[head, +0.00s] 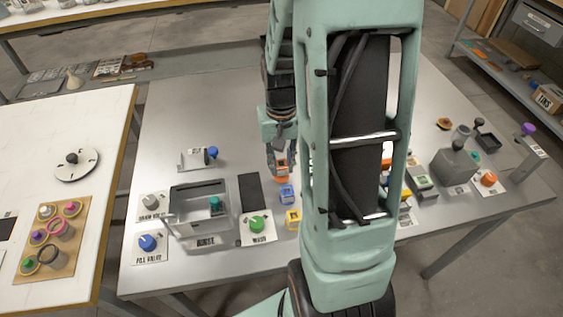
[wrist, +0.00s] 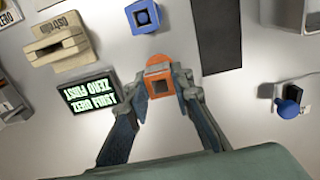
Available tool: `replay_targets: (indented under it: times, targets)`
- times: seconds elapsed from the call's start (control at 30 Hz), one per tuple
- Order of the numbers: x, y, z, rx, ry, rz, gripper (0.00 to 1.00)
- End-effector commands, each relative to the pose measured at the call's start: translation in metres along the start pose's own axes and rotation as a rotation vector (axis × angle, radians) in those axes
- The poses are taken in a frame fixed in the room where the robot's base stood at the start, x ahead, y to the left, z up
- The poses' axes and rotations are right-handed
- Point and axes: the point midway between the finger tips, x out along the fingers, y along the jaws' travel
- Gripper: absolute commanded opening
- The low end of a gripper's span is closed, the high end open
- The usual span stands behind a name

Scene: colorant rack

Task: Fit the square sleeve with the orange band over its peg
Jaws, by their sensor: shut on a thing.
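The square sleeve with the orange band (wrist: 158,68) is between the two fingers of my gripper (wrist: 161,86) in the wrist view, with its dark square opening facing the camera. The fingers are shut on its sides. In the head view the sleeve (head: 281,169) shows as a small orange-and-grey piece at the tip of my gripper (head: 279,163), near the middle of the metal table. I cannot tell whether it touches the table. A blue-banded square piece (wrist: 143,17) is close by, apart from it. I cannot make out the sleeve's own peg.
A yellow piece (head: 293,218) and a dark flat pad (head: 251,193) are near the gripper. A rinse basin (head: 172,212) and several knobs stand to the left. A small display (wrist: 90,94) is beside the left finger. My arm hides part of the table right of the gripper.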

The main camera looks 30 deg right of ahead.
Motion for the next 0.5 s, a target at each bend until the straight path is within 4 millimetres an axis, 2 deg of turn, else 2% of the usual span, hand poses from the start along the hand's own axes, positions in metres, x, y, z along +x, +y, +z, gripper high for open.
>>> replay_targets:
  times: [0.5]
  targets:
    - [0.014, 0.000, 0.000, 0.000, -0.001, 0.000, 0.08]
